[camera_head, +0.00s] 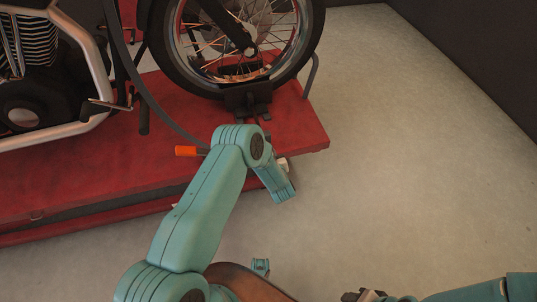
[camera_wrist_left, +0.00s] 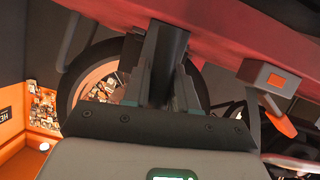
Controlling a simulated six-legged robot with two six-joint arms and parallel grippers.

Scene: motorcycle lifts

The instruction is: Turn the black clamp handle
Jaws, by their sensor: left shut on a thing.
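The black wheel clamp (camera_head: 248,97) holds the motorcycle's front wheel at the end of the red lift. In the left wrist view my left gripper (camera_wrist_left: 165,52) is shut on a dark upright bar, the black clamp handle (camera_wrist_left: 166,65), below the red platform edge. In the head view my left arm reaches over the lift's near edge, and its wrist hides the fingers and most of the handle. My right gripper (camera_head: 366,296) is partly in view at the bottom edge, away from the lift; its jaws are too cut off to read.
The motorcycle wheel (camera_head: 240,45) stands above the clamp on the red lift platform (camera_head: 100,180). An orange-tipped lever (camera_head: 189,151) sticks out left of my left wrist. Grey floor (camera_head: 420,170) is clear to the right, up to a dark wall.

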